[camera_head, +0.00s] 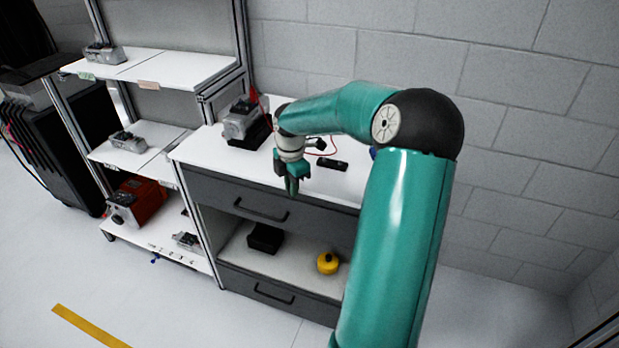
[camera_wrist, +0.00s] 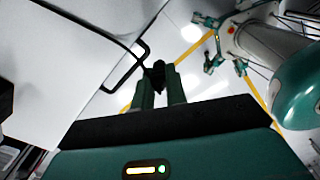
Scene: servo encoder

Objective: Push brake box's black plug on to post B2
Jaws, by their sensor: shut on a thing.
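My gripper (camera_head: 292,186) hangs pointing down at the front edge of the white bench top, before the grey drawer front. In the wrist view my gripper (camera_wrist: 159,90) is shut on a small black piece, seemingly the black plug (camera_wrist: 157,73), held between the fingertips. In the head view the fingers hide it. A flat black box (camera_head: 332,164), possibly the brake box, lies on the bench to the right of my gripper, with a thin red wire near it. A grey motor unit (camera_head: 240,121) stands on a black base at the bench's back left. I cannot make out post B2.
The drawer handle (camera_head: 261,210) juts out below the bench top. A black bin (camera_head: 265,238) and a yellow round thing (camera_head: 328,263) sit on the open shelf beneath. A shelf rack with an orange box (camera_head: 137,201) stands at left. The floor in front is clear.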

